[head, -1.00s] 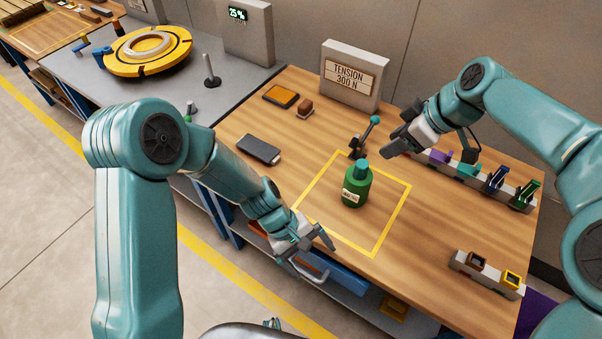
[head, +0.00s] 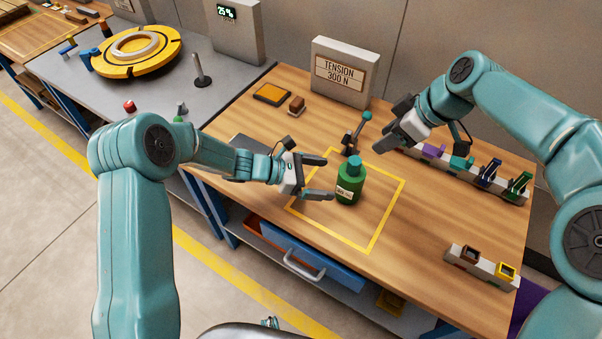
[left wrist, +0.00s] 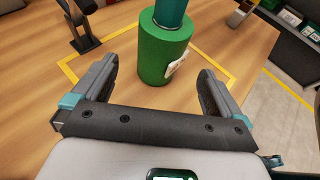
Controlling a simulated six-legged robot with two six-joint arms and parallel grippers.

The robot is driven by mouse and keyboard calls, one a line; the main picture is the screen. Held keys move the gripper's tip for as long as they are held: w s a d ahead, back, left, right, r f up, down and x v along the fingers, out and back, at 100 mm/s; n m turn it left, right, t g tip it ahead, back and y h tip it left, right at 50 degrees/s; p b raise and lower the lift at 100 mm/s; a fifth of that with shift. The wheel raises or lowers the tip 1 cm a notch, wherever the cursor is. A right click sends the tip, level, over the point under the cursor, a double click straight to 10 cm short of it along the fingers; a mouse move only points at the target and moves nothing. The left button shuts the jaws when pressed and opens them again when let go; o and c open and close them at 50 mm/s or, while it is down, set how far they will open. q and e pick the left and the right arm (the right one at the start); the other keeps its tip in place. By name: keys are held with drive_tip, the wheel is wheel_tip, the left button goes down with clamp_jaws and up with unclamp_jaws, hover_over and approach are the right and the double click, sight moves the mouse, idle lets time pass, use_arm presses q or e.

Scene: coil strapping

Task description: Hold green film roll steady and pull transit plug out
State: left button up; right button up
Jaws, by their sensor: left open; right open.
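The green film roll (head: 349,189) stands upright on the wooden bench inside the yellow outlined square, with a pale label low on its side. The teal transit plug (head: 354,162) sits in its top. My left gripper (head: 328,177) is open just left of the roll, its fingers pointing at it. In the left wrist view the roll (left wrist: 164,52) stands ahead, between and beyond the open fingertips, and the plug (left wrist: 170,12) is cut by the top edge. My right gripper (head: 385,140) is open and empty, above the bench to the right of and behind the roll.
A lever with a teal knob (head: 358,132) stands just behind the roll. A rack of coloured clips (head: 480,178) lies at right, with a smaller block (head: 482,266) nearer. The tension box (head: 343,72) stands at the back. The bench right of the roll is clear.

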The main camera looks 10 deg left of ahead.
sight(351, 182)
use_arm(q)
drive_tip(key=x, duration=0.9)
drive_tip(key=shift+d, duration=0.1)
